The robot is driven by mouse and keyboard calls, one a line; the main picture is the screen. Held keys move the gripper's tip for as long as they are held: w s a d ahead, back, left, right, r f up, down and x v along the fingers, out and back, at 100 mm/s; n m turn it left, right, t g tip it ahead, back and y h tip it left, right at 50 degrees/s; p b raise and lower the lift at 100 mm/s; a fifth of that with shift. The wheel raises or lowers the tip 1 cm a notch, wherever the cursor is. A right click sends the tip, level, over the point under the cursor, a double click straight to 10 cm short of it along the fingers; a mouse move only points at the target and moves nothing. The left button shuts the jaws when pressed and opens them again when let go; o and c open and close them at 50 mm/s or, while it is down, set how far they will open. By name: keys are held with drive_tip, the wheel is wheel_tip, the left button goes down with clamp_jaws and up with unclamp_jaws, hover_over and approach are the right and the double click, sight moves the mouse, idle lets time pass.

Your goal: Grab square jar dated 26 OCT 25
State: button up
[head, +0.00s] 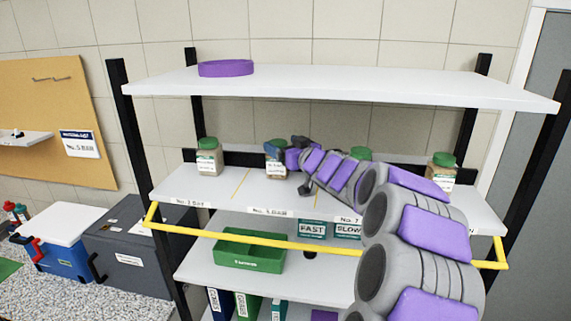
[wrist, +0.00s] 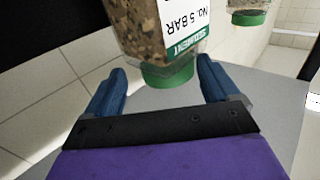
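A jar (head: 275,172) of brown grains stands on the middle shelf, left of centre. In the wrist view the same jar (wrist: 140,28) appears upside down, with a green lid and a white label reading "NO. 5 BAR" and "SEDIMENT"; no date is readable. My gripper (wrist: 162,68) is open, its blue fingers on either side of the lid end with gaps showing. In the head view my gripper (head: 284,150) is at this jar and partly covers it. Other green-lidded jars stand at left (head: 207,160), behind my arm (head: 360,153) and at right (head: 441,173); their dates are unreadable.
A yellow rail (head: 255,242) runs across the front of the rack. The top shelf (head: 350,87) overhangs the jars and holds a purple ring (head: 226,68). A green tray (head: 248,252) sits on the shelf below. Bare shelf separates the jars.

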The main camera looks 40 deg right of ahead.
drive_tip(key=shift+w+a, duration=0.2)
drive_tip(key=shift+a, duration=0.45)
drive_tip(key=shift+c, duration=0.3)
drive_tip(key=shift+a+r, duration=0.1)
drive_tip(key=shift+a, duration=0.3)
drive_tip(key=shift+c, duration=0.8)
drive_tip(key=shift+a, duration=0.1)
drive_tip(key=shift+c, duration=0.8)
drive_tip(key=shift+r, duration=0.1)
drive_tip(key=shift+c, duration=0.7)
drive_tip(key=shift+s+d, duration=0.1)
drive_tip(key=shift+d, duration=0.8)
drive_tip(key=c, duration=0.4)
drive_tip(key=shift+f, duration=0.2)
drive_tip(key=c, duration=0.3)
drive_tip(key=shift+a, duration=0.25)
clamp_jaws()
